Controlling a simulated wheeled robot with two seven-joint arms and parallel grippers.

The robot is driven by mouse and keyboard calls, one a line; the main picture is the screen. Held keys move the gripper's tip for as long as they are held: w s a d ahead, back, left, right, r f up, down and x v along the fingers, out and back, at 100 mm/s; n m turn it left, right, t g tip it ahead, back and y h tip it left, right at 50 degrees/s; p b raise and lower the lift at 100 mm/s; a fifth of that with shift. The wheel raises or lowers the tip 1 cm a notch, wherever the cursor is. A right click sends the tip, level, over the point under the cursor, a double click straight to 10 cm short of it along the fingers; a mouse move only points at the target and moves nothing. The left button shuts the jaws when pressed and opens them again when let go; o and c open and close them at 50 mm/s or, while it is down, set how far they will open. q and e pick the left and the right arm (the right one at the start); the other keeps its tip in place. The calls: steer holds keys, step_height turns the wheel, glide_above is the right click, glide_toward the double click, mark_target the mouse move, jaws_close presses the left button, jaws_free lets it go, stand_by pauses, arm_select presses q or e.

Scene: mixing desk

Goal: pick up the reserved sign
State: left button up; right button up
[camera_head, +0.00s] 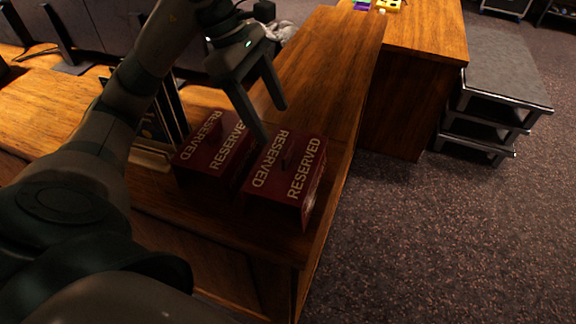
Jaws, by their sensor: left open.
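Two dark red signs with "RESERVED" in pale letters stand side by side on the wooden desk. The right reserved sign (288,190) is near the desk's right edge. Nothing is between the fingers. I cannot tell the exact height of the fingertips. My right gripper is not in view.
The wooden desk (318,60) runs away toward the back, mostly bare beyond the signs. Dark equipment or screens (85,25) stand at the back left. A grey stepped unit (495,75) stands on the speckled floor (440,240) at the right. Small yellow and purple items (385,5) lie at the far top.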

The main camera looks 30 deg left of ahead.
mark_target(286, 151)
arm_select(q)
steer(key=shift+p+x, duration=0.4)
steer(key=shift+x, duration=1.3)
steer(key=shift+s+d+f+p, duration=0.1)
steer(key=shift+d+f+p, duration=0.5)
steer(key=shift+f+p, duration=0.45)
steer(key=shift+p+x, duration=0.35)
steer(key=shift+x, duration=0.5)
steer(key=shift+d+f, duration=0.2)
steer(key=shift+f, duration=0.35)
steer(key=c, duration=1.6)
